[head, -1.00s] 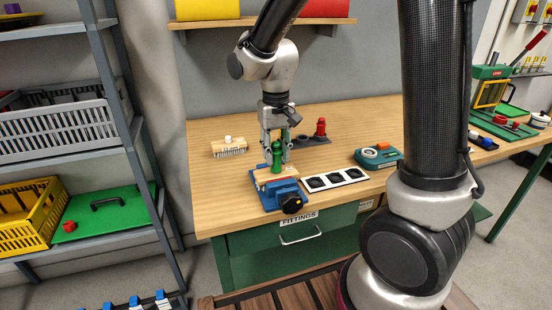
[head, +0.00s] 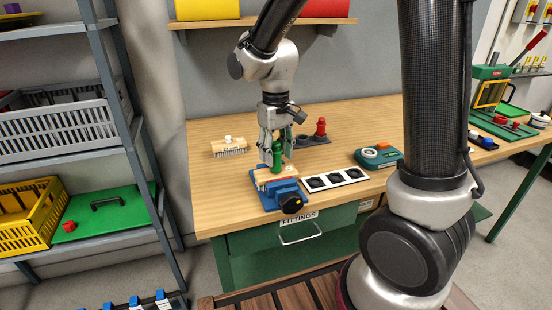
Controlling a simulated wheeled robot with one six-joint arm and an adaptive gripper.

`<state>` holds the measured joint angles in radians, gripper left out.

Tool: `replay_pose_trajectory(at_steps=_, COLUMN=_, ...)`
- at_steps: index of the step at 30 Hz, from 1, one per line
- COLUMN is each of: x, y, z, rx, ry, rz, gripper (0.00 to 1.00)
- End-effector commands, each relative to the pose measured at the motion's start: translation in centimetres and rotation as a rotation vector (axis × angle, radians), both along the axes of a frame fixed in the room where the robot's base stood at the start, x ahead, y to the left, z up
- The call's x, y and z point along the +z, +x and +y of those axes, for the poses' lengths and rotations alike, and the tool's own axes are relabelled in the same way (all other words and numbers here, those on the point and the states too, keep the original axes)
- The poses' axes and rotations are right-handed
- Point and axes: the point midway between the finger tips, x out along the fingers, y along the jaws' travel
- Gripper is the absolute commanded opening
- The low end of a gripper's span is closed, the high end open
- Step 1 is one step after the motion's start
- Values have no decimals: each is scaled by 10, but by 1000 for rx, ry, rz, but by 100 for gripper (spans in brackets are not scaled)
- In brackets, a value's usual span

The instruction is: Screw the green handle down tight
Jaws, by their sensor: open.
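The green handle (head: 277,155) stands upright on a light wooden block (head: 278,178). The block sits in a blue vise-like fixture (head: 268,197) with a black knob, at the front edge of the wooden bench. My gripper (head: 275,160) points straight down over the handle, with its open fingers on either side of it. I cannot tell whether the fingers touch the handle. The joint between handle and block is too small to judge.
A red handle (head: 321,127) stands in a dark holder behind right. A white strip with black round pads (head: 335,180), a teal device (head: 378,156) and a bristled wooden brush block (head: 229,146) lie around the fixture. Clear bench shows at left.

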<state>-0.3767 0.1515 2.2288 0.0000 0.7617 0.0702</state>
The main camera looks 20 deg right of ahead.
Motion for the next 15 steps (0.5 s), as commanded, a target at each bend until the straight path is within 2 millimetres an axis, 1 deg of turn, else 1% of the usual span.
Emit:
replay_pose_trajectory(at_steps=3, x=0, y=0, z=0, rx=161, ry=0, rz=0, gripper=46)
replay_pose_trajectory(at_steps=15, x=0, y=0, z=0, rx=715, ry=0, rz=0, gripper=46)
